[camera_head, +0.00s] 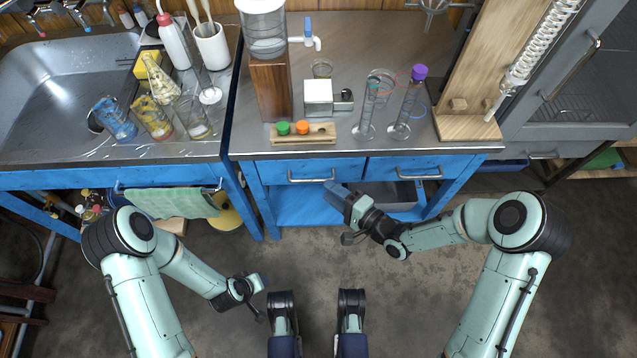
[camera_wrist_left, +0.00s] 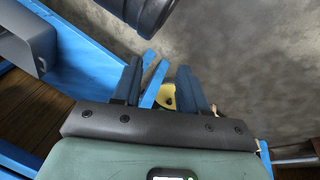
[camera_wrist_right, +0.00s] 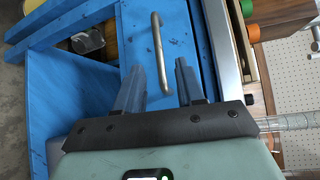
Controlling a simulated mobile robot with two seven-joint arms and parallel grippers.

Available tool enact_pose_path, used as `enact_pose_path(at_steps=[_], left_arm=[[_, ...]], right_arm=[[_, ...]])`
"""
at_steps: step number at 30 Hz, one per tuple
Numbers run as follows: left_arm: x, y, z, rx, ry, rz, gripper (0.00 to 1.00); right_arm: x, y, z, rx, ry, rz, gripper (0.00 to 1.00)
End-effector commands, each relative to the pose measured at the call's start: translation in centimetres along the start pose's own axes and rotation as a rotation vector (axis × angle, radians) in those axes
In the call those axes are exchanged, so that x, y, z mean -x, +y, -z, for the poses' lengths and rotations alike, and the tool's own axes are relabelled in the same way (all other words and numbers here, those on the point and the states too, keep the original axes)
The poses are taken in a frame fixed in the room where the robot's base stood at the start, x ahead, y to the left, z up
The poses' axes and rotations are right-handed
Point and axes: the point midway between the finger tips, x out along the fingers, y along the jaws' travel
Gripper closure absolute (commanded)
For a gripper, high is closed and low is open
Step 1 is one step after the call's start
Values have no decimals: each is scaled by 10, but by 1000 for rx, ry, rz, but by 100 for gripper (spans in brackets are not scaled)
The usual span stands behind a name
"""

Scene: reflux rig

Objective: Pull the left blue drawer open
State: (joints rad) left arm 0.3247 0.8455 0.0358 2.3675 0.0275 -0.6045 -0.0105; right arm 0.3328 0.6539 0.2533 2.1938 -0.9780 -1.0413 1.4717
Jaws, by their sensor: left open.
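The left blue drawer (camera_head: 345,169) is flush in the bench front below the worktop, and looks closed. Its metal bar handle (camera_head: 311,178) runs along its front. My right gripper (camera_head: 336,192) is just in front of the drawer, by the right end of the handle. In the right wrist view the handle (camera_wrist_right: 157,45) shows ahead of the open right gripper (camera_wrist_right: 158,66), its near end appearing between the two fingers; I cannot tell whether they touch it. My left gripper (camera_head: 262,282) is open and empty, low over the floor, away from the drawer; its fingers show in the left wrist view (camera_wrist_left: 160,68).
The right blue drawer (camera_head: 380,168) with its own handle (camera_head: 418,174) is beside it, above a grey bin (camera_head: 392,194). A green towel (camera_head: 165,202) hangs under the sink at left. Glassware and a wooden block stand on the worktop. The floor in front is clear.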

Motion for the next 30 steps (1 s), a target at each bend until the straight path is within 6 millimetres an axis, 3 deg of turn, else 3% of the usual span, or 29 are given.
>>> enact_pose_path(at_steps=[3,9,20,21,24,30], left_arm=[[-8,-9,-10,8,-31,15,57],[-14,-17,-21,16,-64,30,57],[-15,-19,-24,18,-74,34,57],[-15,-19,-24,18,-74,34,57],[-15,-19,-24,18,-74,34,57],[-15,-19,-24,18,-74,33,57]], right_arm=[[-24,2,-1,1,-3,1,62],[-47,2,0,-1,-1,-1,62],[-53,0,0,0,0,-2,62],[-53,1,0,0,0,-2,65],[-53,1,0,0,0,-2,98],[-53,1,0,0,1,-2,100]])
